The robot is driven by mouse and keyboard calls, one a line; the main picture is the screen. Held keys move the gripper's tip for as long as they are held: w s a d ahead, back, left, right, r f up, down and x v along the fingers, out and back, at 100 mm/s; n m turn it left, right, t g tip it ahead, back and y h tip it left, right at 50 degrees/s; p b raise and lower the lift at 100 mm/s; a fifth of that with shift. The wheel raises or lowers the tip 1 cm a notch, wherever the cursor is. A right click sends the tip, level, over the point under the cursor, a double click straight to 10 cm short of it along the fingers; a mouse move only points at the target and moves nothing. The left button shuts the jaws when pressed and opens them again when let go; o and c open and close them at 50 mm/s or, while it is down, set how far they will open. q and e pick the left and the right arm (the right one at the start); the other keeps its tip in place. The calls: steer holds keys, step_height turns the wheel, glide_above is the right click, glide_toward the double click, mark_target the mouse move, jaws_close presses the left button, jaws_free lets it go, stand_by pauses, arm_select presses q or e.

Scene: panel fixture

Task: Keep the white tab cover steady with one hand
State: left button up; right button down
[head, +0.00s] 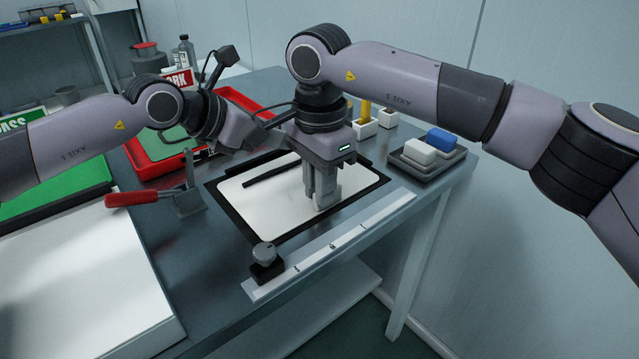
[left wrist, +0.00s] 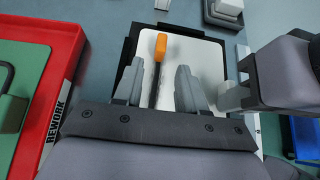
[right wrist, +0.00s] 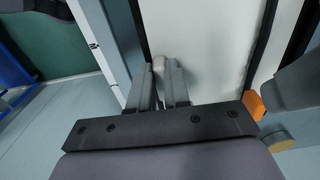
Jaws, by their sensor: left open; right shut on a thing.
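The white panel (head: 260,205) lies in a black frame on the bench. My right gripper (head: 323,203) points down at the panel's near right part, shut on a small whitish piece (right wrist: 158,68) that looks like the tab cover. The fingers hide most of it. My left gripper (head: 272,132) is open above the far side of the panel. In the left wrist view its fingers (left wrist: 162,72) stand either side of a dark-shafted tool with an orange end (left wrist: 160,46). I cannot tell the height gap. The right gripper appears close on the right there (left wrist: 235,95).
A white marked strip (head: 335,243) and a black knobbed block (head: 265,262) lie along the near edge. A red-handled clamp (head: 132,198) stands at left. A red tray (head: 140,165) is behind it. A grey tray (head: 430,170) holds white and blue blocks at right.

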mark_target(299, 175)
arm_select(q)
steer(key=x, duration=0.9)
steer(key=shift+d, duration=0.1)
jaws_close()
stand_by(0.4)
